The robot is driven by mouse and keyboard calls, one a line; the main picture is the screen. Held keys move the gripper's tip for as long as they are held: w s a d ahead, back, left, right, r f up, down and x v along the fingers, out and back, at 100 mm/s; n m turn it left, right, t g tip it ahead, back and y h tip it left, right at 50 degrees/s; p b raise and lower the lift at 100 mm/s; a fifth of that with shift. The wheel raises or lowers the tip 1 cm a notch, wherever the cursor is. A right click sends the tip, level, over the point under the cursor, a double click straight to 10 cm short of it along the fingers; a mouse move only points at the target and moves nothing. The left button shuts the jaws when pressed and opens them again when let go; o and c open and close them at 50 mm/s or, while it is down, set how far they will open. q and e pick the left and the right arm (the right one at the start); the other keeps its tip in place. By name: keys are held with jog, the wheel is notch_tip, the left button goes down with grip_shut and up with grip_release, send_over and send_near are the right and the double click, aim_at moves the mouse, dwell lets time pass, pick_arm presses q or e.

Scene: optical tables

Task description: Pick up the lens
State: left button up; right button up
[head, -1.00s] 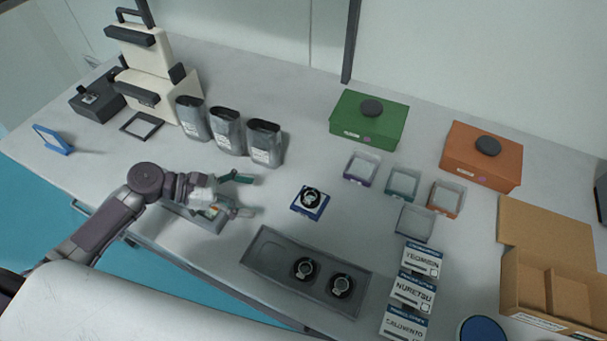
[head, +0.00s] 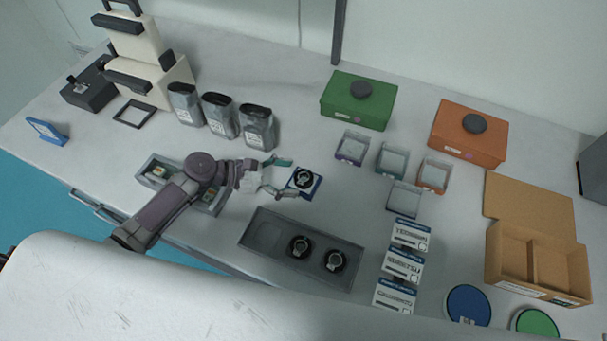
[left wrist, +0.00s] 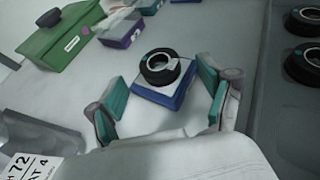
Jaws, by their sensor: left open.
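The lens (head: 304,180) is a black ring mount with a pale inner part, lying on a small blue-and-white base (head: 316,190). In the left wrist view the lens (left wrist: 161,67) sits on its blue base (left wrist: 166,97), ahead of and between the fingers. My left gripper (head: 287,177) is open and empty, just left of the base in the head view. Its teal finger pads show in the left wrist view (left wrist: 163,103), spread to either side. Two similar black ring mounts (head: 299,246) (head: 335,261) lie in a grey tray (head: 266,236). My right gripper is not in view.
Grey pouches (head: 220,116) stand behind my left arm. A green box (head: 345,108), an orange box (head: 455,143) and several small clear trays (head: 404,199) are to the right. Labelled cartons (head: 402,266) lie beside the grey tray. Bare table lies behind the lens.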

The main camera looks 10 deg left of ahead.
aim_at(304, 179)
pick_arm(q)
jog(key=shift+x, duration=1.1)
jog(key=shift+w+d, duration=0.1)
jog(key=c, duration=1.2)
jog(key=shift+c, duration=0.2)
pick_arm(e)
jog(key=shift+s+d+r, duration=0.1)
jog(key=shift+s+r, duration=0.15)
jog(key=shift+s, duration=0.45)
